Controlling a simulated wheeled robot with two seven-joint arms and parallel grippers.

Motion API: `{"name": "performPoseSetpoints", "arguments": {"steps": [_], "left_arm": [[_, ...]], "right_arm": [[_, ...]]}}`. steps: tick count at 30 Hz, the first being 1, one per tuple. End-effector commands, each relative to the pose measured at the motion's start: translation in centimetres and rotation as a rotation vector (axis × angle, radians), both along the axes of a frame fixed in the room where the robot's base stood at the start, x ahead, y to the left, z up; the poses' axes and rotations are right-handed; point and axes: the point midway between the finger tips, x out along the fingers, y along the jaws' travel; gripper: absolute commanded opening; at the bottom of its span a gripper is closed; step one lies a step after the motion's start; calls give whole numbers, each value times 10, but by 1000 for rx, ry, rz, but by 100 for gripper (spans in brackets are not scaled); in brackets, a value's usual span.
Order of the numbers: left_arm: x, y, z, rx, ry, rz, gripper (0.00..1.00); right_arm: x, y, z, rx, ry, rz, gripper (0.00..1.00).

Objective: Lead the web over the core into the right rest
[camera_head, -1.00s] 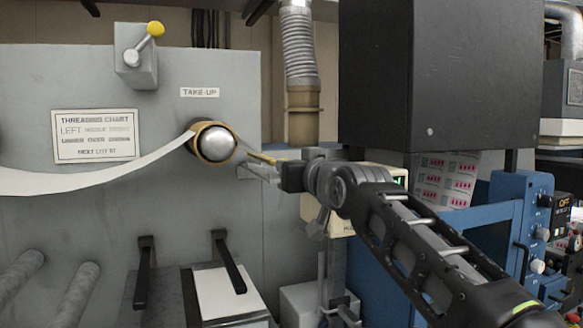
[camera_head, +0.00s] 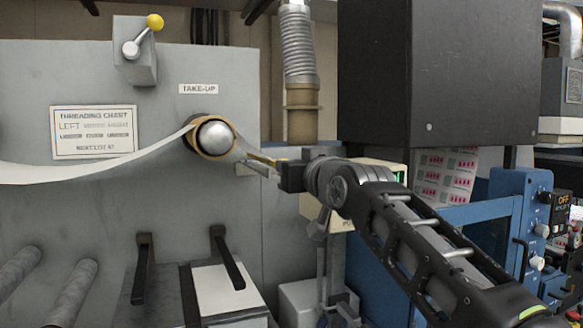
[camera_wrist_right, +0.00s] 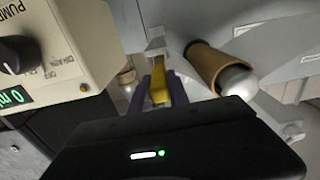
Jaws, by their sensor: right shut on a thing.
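The white web (camera_head: 90,170) comes in from the left, sags and rises to the brown core (camera_head: 232,143) on the silver take-up shaft. It passes over the core and runs down its right side towards my right gripper (camera_head: 268,163). That gripper is shut on the yellow end piece of the web, right of the core and slightly lower. In the right wrist view the yellow piece (camera_wrist_right: 158,88) lies between the fingers, and the core (camera_wrist_right: 203,62) is to the right. A small grey bracket (camera_wrist_right: 155,45), perhaps the right rest, is just beyond the yellow piece. My left gripper is out of view.
A beige pump box (camera_wrist_right: 62,45) stands close on the left in the wrist view. Below the core, two black handles (camera_head: 228,260) stick out. A knob lever (camera_head: 143,38) is at the upper left. A black cabinet (camera_head: 435,75) stands behind my right arm.

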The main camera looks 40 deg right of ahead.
Motion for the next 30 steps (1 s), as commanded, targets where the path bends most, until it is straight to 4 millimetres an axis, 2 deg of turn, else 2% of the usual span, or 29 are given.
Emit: {"name": "performPoseSetpoints", "arguments": {"steps": [4, 14, 15, 24, 30], "left_arm": [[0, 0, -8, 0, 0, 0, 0], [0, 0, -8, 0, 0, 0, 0], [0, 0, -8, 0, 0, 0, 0], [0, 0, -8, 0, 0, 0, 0], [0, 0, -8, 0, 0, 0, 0]], "right_arm": [[0, 0, -7, 0, -1, 0, 0], [0, 0, -8, 0, -1, 0, 0], [0, 0, -8, 0, -1, 0, 22], [0, 0, -8, 0, 0, 0, 47], [0, 0, -9, 0, 1, 0, 47]]}}
